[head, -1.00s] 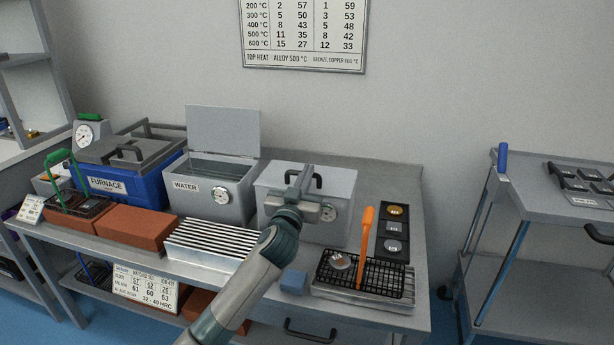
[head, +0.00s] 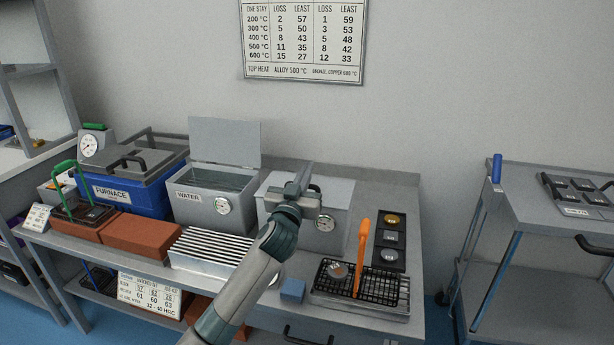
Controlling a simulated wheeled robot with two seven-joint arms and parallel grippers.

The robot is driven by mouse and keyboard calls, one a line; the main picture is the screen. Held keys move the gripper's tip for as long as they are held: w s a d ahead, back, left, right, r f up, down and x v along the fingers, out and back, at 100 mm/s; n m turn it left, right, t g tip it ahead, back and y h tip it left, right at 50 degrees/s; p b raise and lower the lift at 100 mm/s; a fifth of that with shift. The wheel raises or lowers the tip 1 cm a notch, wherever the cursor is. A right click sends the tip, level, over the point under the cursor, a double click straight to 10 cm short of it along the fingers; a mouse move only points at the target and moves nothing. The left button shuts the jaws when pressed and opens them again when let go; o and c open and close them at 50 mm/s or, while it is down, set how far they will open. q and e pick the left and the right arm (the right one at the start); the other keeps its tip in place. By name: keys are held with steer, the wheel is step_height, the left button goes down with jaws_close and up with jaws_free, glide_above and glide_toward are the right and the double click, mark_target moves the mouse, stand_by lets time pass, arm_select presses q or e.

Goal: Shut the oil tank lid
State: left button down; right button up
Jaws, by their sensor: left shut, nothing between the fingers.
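The grey oil tank (head: 338,238) stands on the bench, right of the water tank, with a round gauge on its front. Its label is hidden behind my arm. Its lid (head: 338,185) lies down over the top and appears shut, with a dark handle partly covered by my gripper. My left gripper (head: 300,178) is shut and empty, in front of or over the lid's middle. I cannot tell whether it touches the lid or handle. My right gripper is out of view.
The water tank (head: 190,207) has its lid (head: 225,142) standing open. The blue furnace (head: 125,196) is farther left. In front are a ribbed block (head: 210,250), a blue block (head: 292,290) and a black wire basket (head: 385,284) with an orange handle. A cart (head: 550,225) stands right.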

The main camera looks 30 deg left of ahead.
arm_select(q)
steer(key=v, duration=0.9)
steer(key=shift+s, duration=0.3)
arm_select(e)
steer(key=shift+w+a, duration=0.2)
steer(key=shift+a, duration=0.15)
arm_select(q)
steer(key=shift+d+f, duration=0.1)
steer(key=shift+f, duration=0.05)
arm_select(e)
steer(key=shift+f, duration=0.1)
